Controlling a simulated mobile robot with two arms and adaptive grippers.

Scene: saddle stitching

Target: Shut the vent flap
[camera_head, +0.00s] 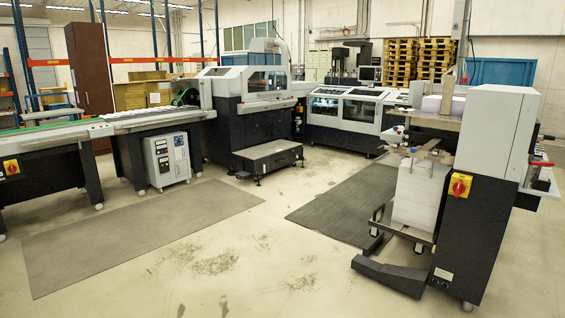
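I cannot make out a vent flap in the head view; it may be hidden or too small to tell. A tall grey and black machine (262,105) stands at the centre back, with a window in its upper front. A lower machine (347,112) with glazed front covers stands to its right. A grey cabinet unit (167,160) with a small panel stands under the left conveyor. Neither of my grippers is in view.
A conveyor table (45,138) runs along the left. A machine (500,130) with a red switch and a paper stack (418,193) stands at the right, its dark foot (390,275) jutting out. Floor mats (140,232) lie flat. The middle floor (250,225) is clear.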

